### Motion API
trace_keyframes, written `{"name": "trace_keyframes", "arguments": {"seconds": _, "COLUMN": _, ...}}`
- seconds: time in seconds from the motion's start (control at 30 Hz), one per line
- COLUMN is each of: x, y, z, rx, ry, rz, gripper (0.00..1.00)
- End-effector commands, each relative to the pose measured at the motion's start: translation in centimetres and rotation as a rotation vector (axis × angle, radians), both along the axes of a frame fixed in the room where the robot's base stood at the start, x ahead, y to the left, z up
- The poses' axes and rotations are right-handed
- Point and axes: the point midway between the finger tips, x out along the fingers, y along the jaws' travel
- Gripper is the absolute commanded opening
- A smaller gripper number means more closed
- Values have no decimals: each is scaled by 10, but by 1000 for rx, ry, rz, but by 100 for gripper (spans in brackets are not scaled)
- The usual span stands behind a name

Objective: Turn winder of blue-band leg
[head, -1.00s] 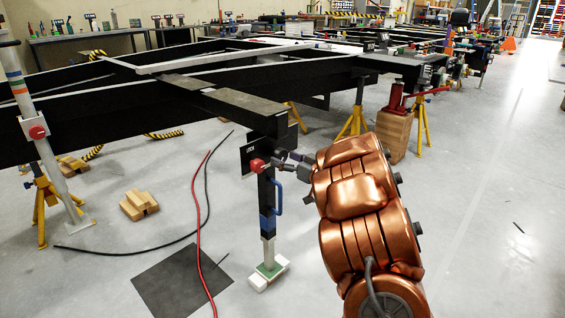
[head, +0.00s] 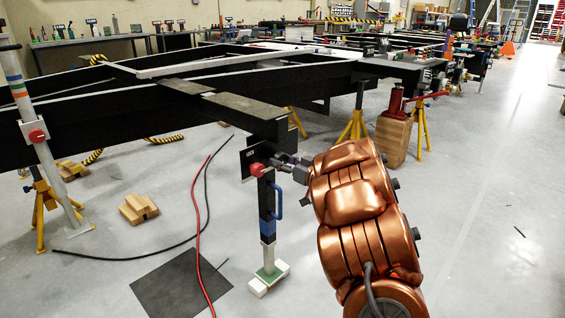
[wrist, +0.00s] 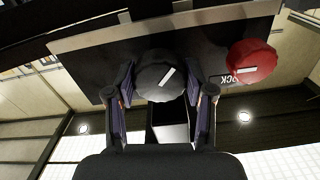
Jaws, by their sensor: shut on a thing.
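The blue-band leg (head: 267,225) stands upright under the end of a black chassis beam, its foot on a white and green block. A dark plate (head: 247,158) at its top carries a red knob (head: 257,170), which also shows beside lock lettering in the wrist view (wrist: 250,62). My gripper (head: 284,163) reaches the plate from the right. In the wrist view, its fingers (wrist: 160,88) are shut on the black round winder (wrist: 153,76), one finger on each side. A white line on the winder's face slants up to the right.
A yellow axle stand (head: 356,122) and a wooden block stack (head: 393,139) stand behind my arm. Red and black cables (head: 199,222) and a dark mat (head: 180,284) lie left of the leg. Floor at right is mostly clear.

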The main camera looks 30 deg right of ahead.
Motion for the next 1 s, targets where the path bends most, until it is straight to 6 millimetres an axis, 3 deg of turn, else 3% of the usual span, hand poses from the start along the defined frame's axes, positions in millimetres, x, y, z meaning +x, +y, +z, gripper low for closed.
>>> {"name": "trace_keyframes", "arguments": {"seconds": 0.47, "x": 0, "y": 1, "z": 1, "rx": -91, "ry": -19, "rz": 2, "gripper": 18}}
{"name": "trace_keyframes", "arguments": {"seconds": 1.0, "x": 0, "y": 0, "z": -1, "rx": -551, "ry": -125, "rz": 2, "gripper": 18}}
